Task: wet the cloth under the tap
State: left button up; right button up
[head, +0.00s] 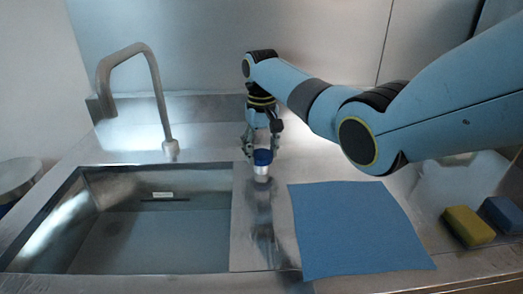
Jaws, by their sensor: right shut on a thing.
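The blue cloth (358,228) lies spread flat on the steel counter, right of the sink. The tap (158,85) is a grey bent pipe at the back left, its spout end over the back edge of the sink (232,215). No water stream shows. My right gripper (262,150) points down behind the cloth's left corner, apart from the cloth. It is shut on a small white container with a dark blue top (262,170), which is upright at the strip right of the sink. My left gripper is out of view.
A yellow sponge (468,226) and a blue sponge (502,214) sit at the far right. A round grey-topped container (17,175) stands at the left edge. A small white label (162,195) and a dark slot show inside the sink. My right arm spans the back right.

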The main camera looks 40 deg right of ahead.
jog(key=shift+r+n+p, duration=0.1)
jog(key=shift+n+p, duration=0.4)
jog(key=shift+p, duration=0.15)
jog(key=shift+n+p, duration=0.9)
jog(key=shift+n, duration=0.2)
jog(key=shift+n+p, duration=0.6)
jog(key=shift+n, duration=0.6)
jog(key=shift+n+p, duration=0.5)
jog(key=shift+n, duration=0.8)
jog(key=o, duration=1.2)
